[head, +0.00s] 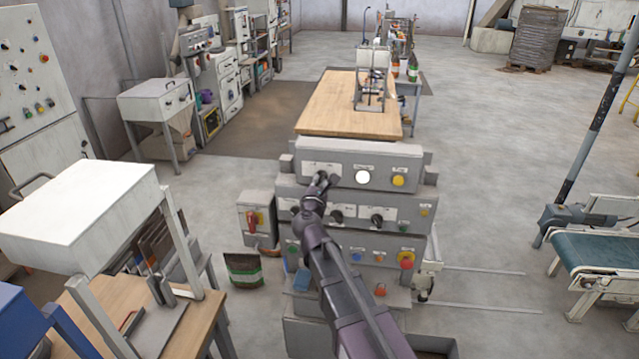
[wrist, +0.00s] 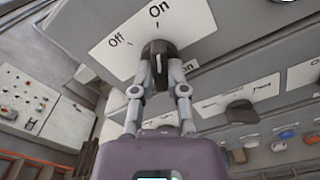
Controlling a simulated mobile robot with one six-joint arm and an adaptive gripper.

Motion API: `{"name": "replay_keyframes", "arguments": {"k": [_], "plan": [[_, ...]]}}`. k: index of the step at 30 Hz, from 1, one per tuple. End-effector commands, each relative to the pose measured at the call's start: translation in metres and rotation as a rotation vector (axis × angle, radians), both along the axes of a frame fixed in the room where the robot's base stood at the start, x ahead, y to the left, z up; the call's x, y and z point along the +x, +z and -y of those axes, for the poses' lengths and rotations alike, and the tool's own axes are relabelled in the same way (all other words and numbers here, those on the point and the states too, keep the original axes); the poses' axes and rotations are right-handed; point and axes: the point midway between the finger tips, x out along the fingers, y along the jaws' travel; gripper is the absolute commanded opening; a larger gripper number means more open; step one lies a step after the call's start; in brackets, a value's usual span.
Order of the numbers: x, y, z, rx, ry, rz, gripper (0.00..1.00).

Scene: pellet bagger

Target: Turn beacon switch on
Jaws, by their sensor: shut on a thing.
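The black rotary switch (wrist: 155,48) sits on a white plate marked Off and On, Off to the left and On above the knob in the wrist view. My gripper (wrist: 160,72) is shut on the knob, with one finger on each side. The fingers hide part of it, and I cannot tell exactly which mark it points to. In the head view my gripper (head: 317,183) reaches the left part of the top grey control box (head: 335,156) and covers the switch there. The word beacon is not readable.
Beside the gripper on the top box are a white round button or lamp (head: 362,177) and a yellow button (head: 398,181). Lower boxes carry more black knobs (head: 377,219), coloured buttons and a red button (head: 407,261). A wooden table (head: 335,105) stands behind.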

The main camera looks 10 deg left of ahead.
Motion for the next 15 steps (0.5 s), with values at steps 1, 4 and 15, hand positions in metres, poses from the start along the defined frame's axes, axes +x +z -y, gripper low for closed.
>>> {"name": "replay_keyframes", "arguments": {"k": [1, 4, 15], "plan": [[0.0012, 0.0006, -0.0006, 0.001, 0.001, 0.001, 0.0], [0.0012, 0.0006, -0.0007, 0.001, 0.001, 0.001, 0.0], [0.0008, 0.0004, -0.0005, 0.0, 0.001, 0.001, 0.53]]}}
